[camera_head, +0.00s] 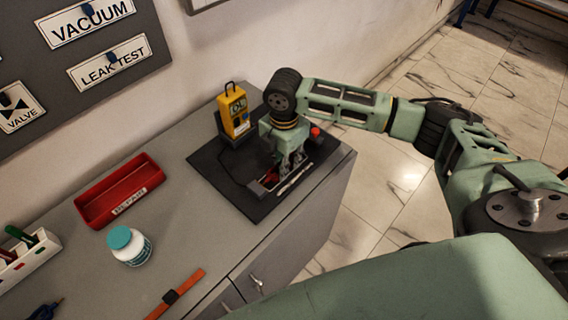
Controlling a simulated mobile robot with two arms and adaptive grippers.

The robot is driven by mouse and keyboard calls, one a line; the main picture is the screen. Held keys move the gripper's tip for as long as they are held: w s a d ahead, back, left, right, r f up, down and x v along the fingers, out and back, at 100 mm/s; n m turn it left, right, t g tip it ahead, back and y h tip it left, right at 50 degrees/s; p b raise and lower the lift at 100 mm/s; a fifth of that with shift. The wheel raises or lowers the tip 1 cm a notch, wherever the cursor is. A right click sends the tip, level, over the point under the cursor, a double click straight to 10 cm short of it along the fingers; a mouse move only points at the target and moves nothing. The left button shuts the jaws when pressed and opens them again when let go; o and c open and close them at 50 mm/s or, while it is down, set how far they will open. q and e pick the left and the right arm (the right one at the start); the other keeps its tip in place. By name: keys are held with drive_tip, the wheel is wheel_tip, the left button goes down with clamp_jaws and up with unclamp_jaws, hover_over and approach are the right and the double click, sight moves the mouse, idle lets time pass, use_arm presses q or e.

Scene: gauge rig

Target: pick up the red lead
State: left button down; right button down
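My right gripper (284,178) points down over the black mat (233,189) on the grey bench. A small red piece (271,177), possibly part of the red lead, shows low beside its fingers. The gripper hides most of it, and I cannot tell whether the fingers touch or hold it. Another red spot (315,132) shows just behind the gripper, to its right. A yellow gauge meter (234,112) stands on the mat behind and left of the gripper. A thin dark cable runs over the mat. My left gripper is out of view.
A red tray (122,190) labelled REPAIR lies left of the mat. A white bottle with a teal cap (129,245), an orange strap (176,293) and a white pen holder (29,255) are nearer. The bench's right edge is close to the mat.

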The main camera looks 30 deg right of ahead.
drive_tip(key=shift+r, duration=0.35)
wheel_tip(320, 180, up, 3)
drive_tip(key=shift+w+r+b, duration=0.1)
drive_tip(key=shift+r+b, duration=0.1)
drive_tip(key=shift+b, duration=0.15)
drive_tip(key=s+d+r+b, duration=0.1)
drive_tip(key=s+d+r, duration=0.4)
drive_tip(key=d, duration=0.5)
wheel_tip(320, 180, up, 2)
drive_tip(key=shift+s+d, duration=0.2)
drive_tip(key=shift+s, duration=0.15)
drive_tip(key=shift+a, duration=0.1)
